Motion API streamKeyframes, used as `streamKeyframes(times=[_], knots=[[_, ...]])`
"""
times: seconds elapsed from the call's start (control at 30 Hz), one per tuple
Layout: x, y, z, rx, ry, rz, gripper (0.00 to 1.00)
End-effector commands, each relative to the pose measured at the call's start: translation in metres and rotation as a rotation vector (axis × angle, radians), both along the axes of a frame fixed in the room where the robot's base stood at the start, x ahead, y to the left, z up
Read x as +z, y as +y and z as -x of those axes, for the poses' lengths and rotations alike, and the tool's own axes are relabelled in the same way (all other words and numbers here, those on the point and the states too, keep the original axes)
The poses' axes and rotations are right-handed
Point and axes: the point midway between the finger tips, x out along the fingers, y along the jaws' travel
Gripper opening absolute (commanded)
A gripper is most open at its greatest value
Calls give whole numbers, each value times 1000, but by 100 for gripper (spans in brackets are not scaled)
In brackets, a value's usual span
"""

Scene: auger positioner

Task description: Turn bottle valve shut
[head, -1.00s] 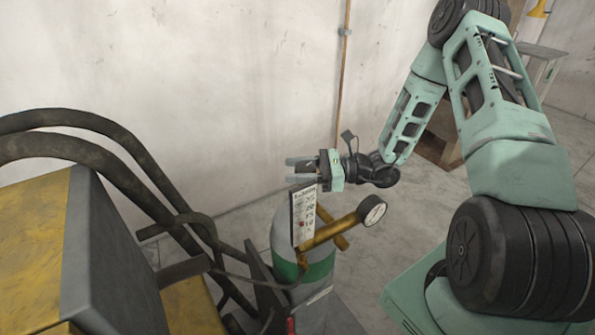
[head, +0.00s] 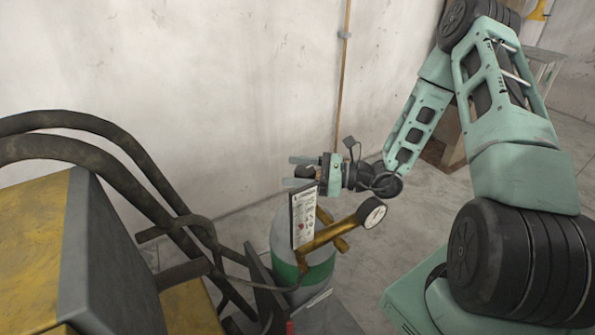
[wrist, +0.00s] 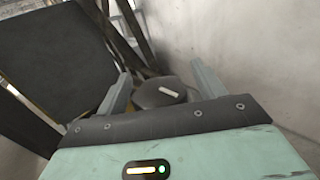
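The gas bottle (head: 285,240) stands upright, pale grey with a green band. A brass fitting (head: 325,235) with a round gauge (head: 371,212) sits at its top. The valve knob (head: 306,171) is dark and round, above the bottle. In the wrist view the knob (wrist: 160,93) bears a white mark. My gripper (head: 297,172) is open, with one finger on each side of the knob. In the wrist view my gripper (wrist: 162,82) shows the knob between its fingers; I cannot tell whether they touch it. The knob's lower part is hidden.
A white label card (head: 304,217) stands in front of the bottle's top. Thick dark hoses (head: 110,135) and a yellow and grey machine (head: 85,255) are at left. A bare wall (head: 200,70) with a thin pipe (head: 341,80) is close behind.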

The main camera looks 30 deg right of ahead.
Motion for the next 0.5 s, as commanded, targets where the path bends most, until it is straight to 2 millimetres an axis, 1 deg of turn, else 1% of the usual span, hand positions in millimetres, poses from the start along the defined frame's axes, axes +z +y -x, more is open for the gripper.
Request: streamKeyframes(times=[0.27, 0.37, 0.5], knots=[[1, 0, 0, 1, 1, 1, 69], [7, 0, -1, 1, -2, 2, 69], [23, 0, 0, 1, -3, 4, 69]])
